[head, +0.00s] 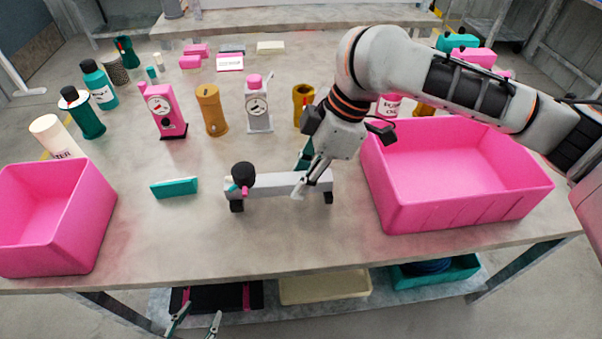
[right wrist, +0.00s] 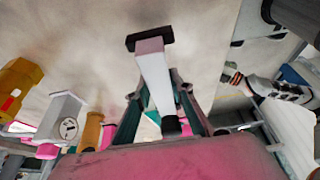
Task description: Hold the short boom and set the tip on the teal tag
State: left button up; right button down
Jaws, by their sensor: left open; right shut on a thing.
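The short boom (head: 272,186) is a light grey bar in the middle of the table, lying roughly level. A dark round knob with small pink and teal parts is at its left end, and dark feet show under both ends. My right gripper (head: 312,190) is shut on the bar near its right end. In the right wrist view the boom (right wrist: 155,78) runs between the fingers to a dark crosspiece. The teal tag (head: 174,188) is a flat teal piece on the table, left of the boom and apart from it. My left gripper (head: 201,312) is open and empty, below the table's front edge.
A large pink bin (head: 470,212) stands to the right and another pink bin (head: 50,235) at the front left. Table in front of the boom is clear.

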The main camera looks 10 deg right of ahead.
jog(key=shift+f, duration=0.9)
jog(key=shift+f, duration=0.35)
jog(key=shift+f, duration=0.45)
dwell(0.7)
